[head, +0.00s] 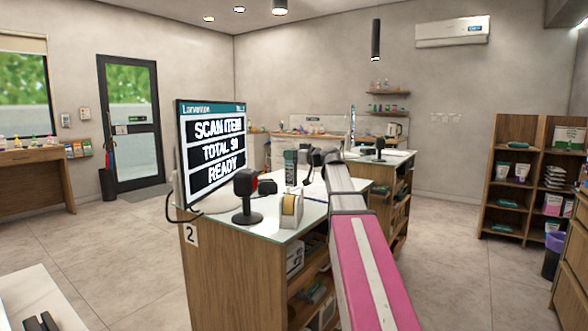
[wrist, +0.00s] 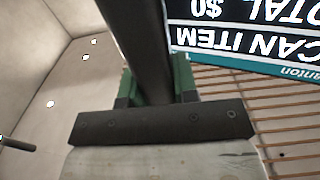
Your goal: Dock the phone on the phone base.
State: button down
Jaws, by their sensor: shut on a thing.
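My gripper (wrist: 155,88) is shut on a long dark bar-shaped thing, which I take to be the phone (wrist: 140,40). It sits between the green fingertips and runs away from the wrist camera. In the head view my pink and grey arm reaches over the front counter, and the gripper end is small and partly hidden above the counter's far part. I cannot make out the phone base for certain among the small dark things there.
The checkout screen (head: 213,150) stands at the counter's (head: 317,211) left, close to the gripper in the wrist view (wrist: 245,30). A black scanner on a stand (head: 245,197) and a tape dispenser (head: 291,210) are near the counter's front. A second counter (head: 385,170) stands behind.

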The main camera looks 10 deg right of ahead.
aim_at(295, 166)
jog(key=shift+w+d+f, duration=0.15)
jog(key=shift+d+f, duration=0.1)
jog(key=shift+f, duration=0.6)
jog(key=shift+w+d+f, duration=0.2)
jog(key=shift+d+f, duration=0.1)
jog(key=shift+f, duration=0.55)
jog(key=shift+w+d+f, duration=0.15)
jog(key=shift+d+f, duration=0.1)
jog(key=shift+f, duration=0.6)
jog(key=c, duration=0.9)
grip_release()
jog(key=shift+f, duration=0.1)
jog(key=v, duration=1.1)
jog(key=shift+s+d, duration=0.1)
jog(key=shift+s, duration=0.1)
jog(key=shift+o, duration=0.5)
jog(key=shift+s+d, duration=0.1)
jog(key=shift+d, duration=0.1)
jog(key=shift+a, duration=0.1)
